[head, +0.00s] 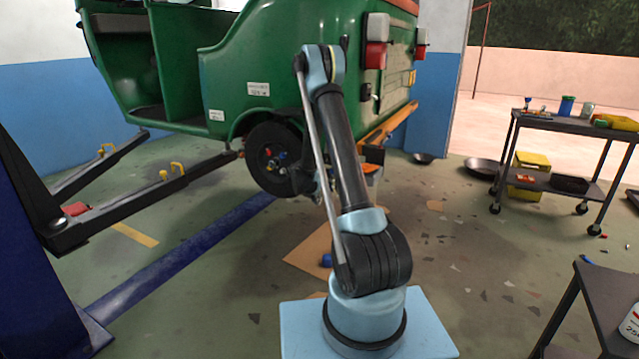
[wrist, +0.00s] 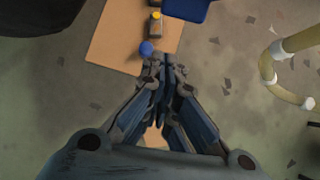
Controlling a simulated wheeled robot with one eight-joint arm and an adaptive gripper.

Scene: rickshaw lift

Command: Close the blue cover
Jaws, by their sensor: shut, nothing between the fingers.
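A dark blue flat piece (wrist: 188,8), possibly the blue cover, is cut off by the top edge of the wrist view; I cannot tell if it is open or hinged. My gripper (wrist: 165,62) is shut and empty, pointing at the floor side of that piece and apart from it in the picture. A small round blue thing (wrist: 147,48) shows just left of the fingertips, and a small blue thing (head: 326,260) lies by the cardboard in the head view. In the head view my arm mostly hides my gripper.
A brown cardboard sheet (wrist: 115,35) lies on the floor with a small yellow-capped bottle (wrist: 155,22). A green rickshaw (head: 225,75) is raised on lift arms (head: 165,190). A dark cart (head: 560,130) stands at the right, another table (head: 610,290) at the lower right.

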